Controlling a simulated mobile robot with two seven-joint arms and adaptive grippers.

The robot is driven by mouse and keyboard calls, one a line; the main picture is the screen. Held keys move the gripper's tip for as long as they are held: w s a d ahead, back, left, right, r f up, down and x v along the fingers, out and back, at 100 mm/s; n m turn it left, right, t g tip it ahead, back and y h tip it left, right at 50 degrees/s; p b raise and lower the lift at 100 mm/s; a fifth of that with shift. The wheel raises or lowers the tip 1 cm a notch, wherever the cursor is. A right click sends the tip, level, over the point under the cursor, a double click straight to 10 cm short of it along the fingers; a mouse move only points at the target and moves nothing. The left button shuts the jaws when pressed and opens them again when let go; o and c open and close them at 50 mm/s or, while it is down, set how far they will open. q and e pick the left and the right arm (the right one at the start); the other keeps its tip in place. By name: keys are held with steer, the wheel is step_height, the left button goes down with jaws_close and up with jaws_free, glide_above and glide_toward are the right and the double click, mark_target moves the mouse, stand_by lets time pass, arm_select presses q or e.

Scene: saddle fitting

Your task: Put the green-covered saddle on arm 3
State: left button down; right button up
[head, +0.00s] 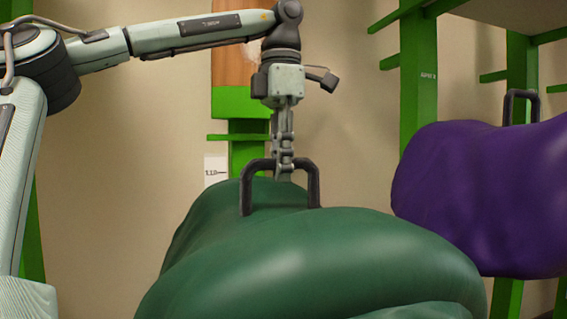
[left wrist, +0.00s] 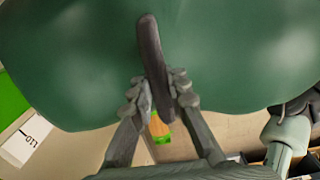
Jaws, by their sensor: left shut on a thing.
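The green-covered saddle (head: 330,262) fills the lower middle of the head view, with its black handle (head: 247,190) on top. My left gripper (head: 284,172) comes down from above and is shut on the handle's crossbar. In the left wrist view, the fingers (left wrist: 160,88) lie on both sides of the dark handle (left wrist: 151,52), with the green cover behind. Whether anything supports the saddle from below is hidden. Several green arms stick out from posts; I cannot read which one is arm 3. My right gripper does not show.
A purple saddle (head: 480,190) with a black handle (head: 508,100) sits at the right by a green post (head: 418,85). Behind my gripper stands another post with a short green arm (head: 236,137) and a white label card (head: 215,168). Bare wall shows between the posts.

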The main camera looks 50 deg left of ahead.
arm_select(q)
steer(key=shift+r, duration=0.1)
steer(key=c, duration=1.4)
jaws_free()
step_height(320, 180, up, 8)
steer(key=shift+f, duration=0.25)
